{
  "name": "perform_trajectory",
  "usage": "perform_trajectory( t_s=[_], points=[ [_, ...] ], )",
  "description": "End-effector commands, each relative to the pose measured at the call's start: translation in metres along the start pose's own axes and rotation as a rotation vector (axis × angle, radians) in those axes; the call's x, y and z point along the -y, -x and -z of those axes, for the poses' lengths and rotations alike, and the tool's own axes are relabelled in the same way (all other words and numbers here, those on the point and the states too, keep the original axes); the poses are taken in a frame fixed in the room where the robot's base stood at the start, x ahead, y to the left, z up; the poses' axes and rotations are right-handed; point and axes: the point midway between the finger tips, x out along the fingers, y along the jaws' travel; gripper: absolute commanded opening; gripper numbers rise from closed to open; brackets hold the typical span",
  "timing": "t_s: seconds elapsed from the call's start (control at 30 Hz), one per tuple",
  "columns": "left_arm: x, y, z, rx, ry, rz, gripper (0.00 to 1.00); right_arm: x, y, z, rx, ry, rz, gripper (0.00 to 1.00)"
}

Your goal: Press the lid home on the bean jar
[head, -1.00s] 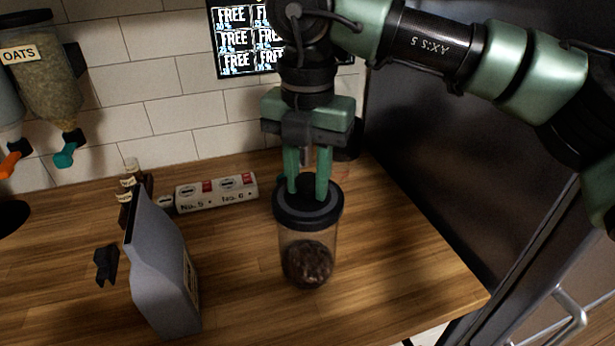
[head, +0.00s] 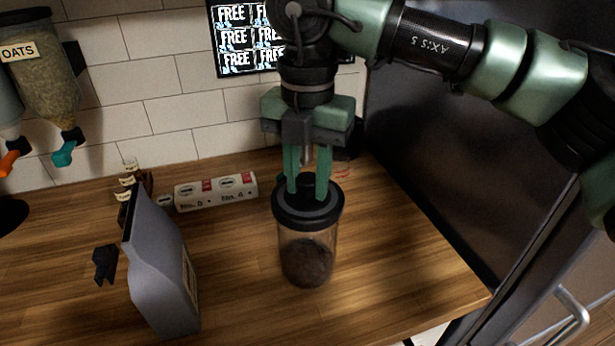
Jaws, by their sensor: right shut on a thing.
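The bean jar (head: 307,249) stands upright on the wooden counter, clear-walled with dark beans in its lower part. Its black round lid (head: 308,213) sits on the jar's mouth and looks about level; whether a gap is left under its rim cannot be told. My right gripper (head: 306,192) comes from above, its green fingers pointing down and shut on the lid's knob, which is partly hidden between them. My left gripper is not in view.
A grey bag (head: 163,268) stands to the left of the jar with a black clip (head: 105,264) beside it. A dark cabinet (head: 450,140) rises on the right. The counter right of the jar is clear.

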Motion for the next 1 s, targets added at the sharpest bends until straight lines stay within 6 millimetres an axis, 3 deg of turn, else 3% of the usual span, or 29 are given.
perform_trajectory(
  t_s=[0.33,0.37,0.43,0.67,0.77,1.0],
  points=[
    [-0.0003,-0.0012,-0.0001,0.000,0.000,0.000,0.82,-0.0001,-0.0002,0.0000,0.000,0.000,-0.001,0.00],
    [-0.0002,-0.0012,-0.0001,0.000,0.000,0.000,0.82,-0.0001,-0.0002,0.0000,0.000,0.000,-0.001,0.35],
    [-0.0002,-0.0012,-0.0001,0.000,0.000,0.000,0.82,-0.0001,-0.0002,0.0000,0.001,0.000,-0.001,0.54],
    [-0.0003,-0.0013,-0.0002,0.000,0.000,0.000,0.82,-0.0001,-0.0003,0.0000,0.000,0.000,0.000,0.55],
    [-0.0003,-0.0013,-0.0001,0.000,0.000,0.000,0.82,0.0000,-0.0006,0.0000,0.000,0.000,0.000,0.76],
    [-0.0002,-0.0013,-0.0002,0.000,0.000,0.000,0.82,0.0000,-0.0006,0.0000,0.000,0.000,0.000,0.76]
  ],
)
